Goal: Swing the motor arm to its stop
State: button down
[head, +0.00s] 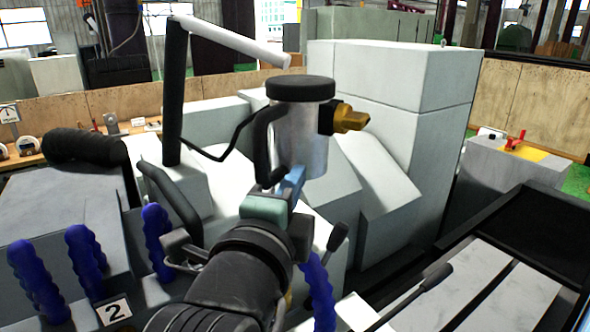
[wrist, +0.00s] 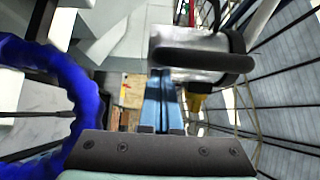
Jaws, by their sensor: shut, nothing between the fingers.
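The motor (head: 308,140) is a silver cylinder with a black cap, a black side handle (head: 264,145) and a yellow-and-black fitting (head: 350,118). It stands in the middle of the head view, in front of the pale machine body. In the wrist view the motor (wrist: 200,70) lies across the upper middle, with its handle (wrist: 200,62) in front. My gripper (head: 292,182) is shut and empty at the lower part of the handle. Its blue fingers also show in the wrist view (wrist: 162,98). I cannot tell whether they touch the handle or motor. The arm carrying the motor is mostly hidden.
Blue ribbed hoses (head: 85,258) stand at the lower left, and another blue hose (wrist: 75,85) curves close by in the wrist view. A black post with a white bar (head: 230,42) rises left of the motor. A black-knobbed lever (head: 437,276) is at lower right.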

aim_at(324, 168)
jog(key=w+d, duration=0.1)
jog(key=w, duration=0.1)
jog(key=w+d+b, duration=0.1)
jog(key=w, duration=0.1)
jog(key=w+d, duration=0.2)
jog(key=shift+w+b, duration=0.15)
jog(key=shift+b, duration=0.25)
jog(key=shift+r, duration=0.2)
jog(key=shift+f, duration=0.15)
jog(key=shift+d, duration=0.1)
jog(key=shift+f, duration=0.15)
